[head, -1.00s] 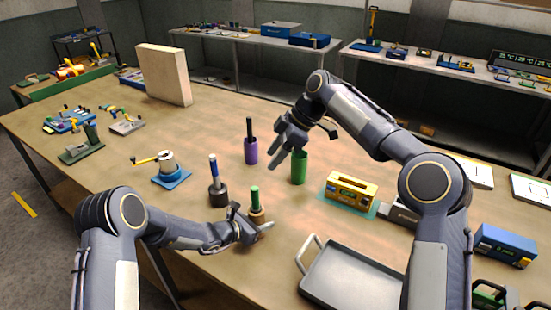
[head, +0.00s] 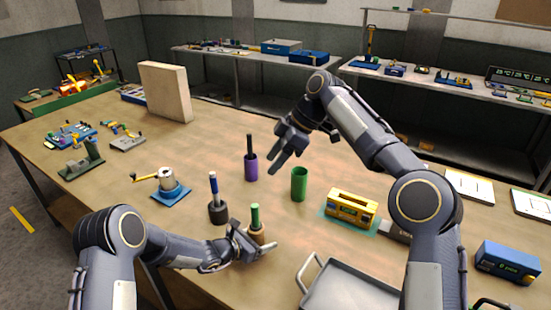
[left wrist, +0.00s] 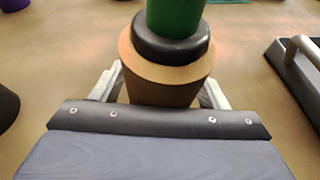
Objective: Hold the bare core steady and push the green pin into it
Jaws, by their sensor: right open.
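The bare core (head: 257,238) is a tan-brown tapered piece standing upright near the table's front edge. It is large in the left wrist view (left wrist: 160,88). The green pin (head: 255,214) stands upright at its top; a black collar (left wrist: 170,38) surrounds the pin's foot, and how deep the pin sits is hidden. My left gripper (head: 252,235) is low at the core with one finger on each side. Whether the fingers touch the core is hard to see. My right gripper (head: 279,152) is open and empty, above and behind the core, near a green cup.
The green cup (head: 299,185), a purple cup with a black pin (head: 251,167) and a black base with a blue pin (head: 217,211) stand nearby. A yellow device (head: 352,207) is to the right. A grey tray (head: 350,290) lies at the front right.

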